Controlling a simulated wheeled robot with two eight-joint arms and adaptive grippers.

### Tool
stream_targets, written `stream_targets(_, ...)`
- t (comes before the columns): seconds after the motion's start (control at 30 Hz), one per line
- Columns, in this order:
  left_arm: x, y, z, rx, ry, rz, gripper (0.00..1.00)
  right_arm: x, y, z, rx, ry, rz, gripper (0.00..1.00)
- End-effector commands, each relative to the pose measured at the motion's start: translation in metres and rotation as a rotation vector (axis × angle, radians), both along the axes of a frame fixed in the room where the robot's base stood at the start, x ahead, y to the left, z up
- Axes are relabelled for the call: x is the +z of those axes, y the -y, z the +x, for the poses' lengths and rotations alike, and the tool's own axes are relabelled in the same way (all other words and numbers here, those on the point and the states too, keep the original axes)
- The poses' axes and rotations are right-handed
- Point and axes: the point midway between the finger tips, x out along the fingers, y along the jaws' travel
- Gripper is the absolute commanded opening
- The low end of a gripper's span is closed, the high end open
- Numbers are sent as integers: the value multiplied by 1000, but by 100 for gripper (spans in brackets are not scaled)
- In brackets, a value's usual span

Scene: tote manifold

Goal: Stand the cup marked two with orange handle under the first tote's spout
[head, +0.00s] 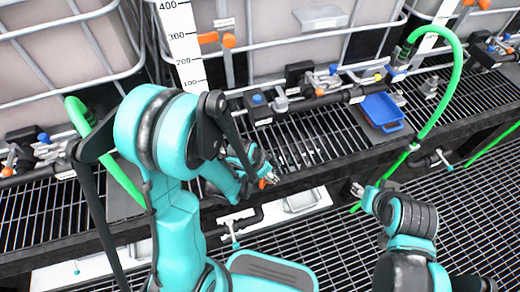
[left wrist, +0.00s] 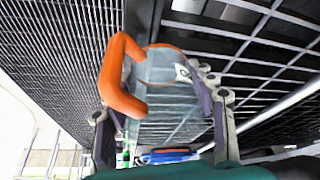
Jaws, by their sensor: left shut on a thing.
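In the left wrist view a clear cup (left wrist: 163,75) with an orange handle (left wrist: 112,80) sits between the fingers of my left gripper (left wrist: 165,112). The gripper is shut on it. A small white label shows on the cup, but its mark cannot be read. In the head view my left gripper (head: 262,178) is over the front edge of the grated bench, mostly hidden by my arm; only an orange bit shows. Several totes stand behind; the middle tote (head: 262,60) has valves (head: 280,101) at its foot. My right gripper (head: 358,190) is low at right, its fingers too small to judge.
A blue tray (head: 384,108) lies on the bench grating (head: 310,148) at right. A green hose (head: 452,85) arches in front of the right tote, and another (head: 120,172) runs at left. A dark pipe with valves runs along the totes. Grating near the left gripper is clear.

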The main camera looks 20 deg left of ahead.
Motion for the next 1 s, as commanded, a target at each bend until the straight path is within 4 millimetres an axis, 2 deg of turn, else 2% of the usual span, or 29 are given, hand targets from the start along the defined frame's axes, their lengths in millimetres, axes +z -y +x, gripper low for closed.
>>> stream_targets(0.13,-3,-20,28,3,-1,0,27,-9,0,0,0,0,0,40)
stream_targets(0.43,-2,-34,50,2,0,-1,27,-13,0,0,0,0,0,40)
stream_targets(0.63,-3,-53,77,3,-1,0,27,-20,0,0,0,0,0,40)
stream_targets(0.7,-10,-51,75,0,-1,1,27,-27,0,0,0,0,0,40)
stream_targets(1.0,-9,-51,75,0,-1,1,27,-27,0,0,0,0,0,40)
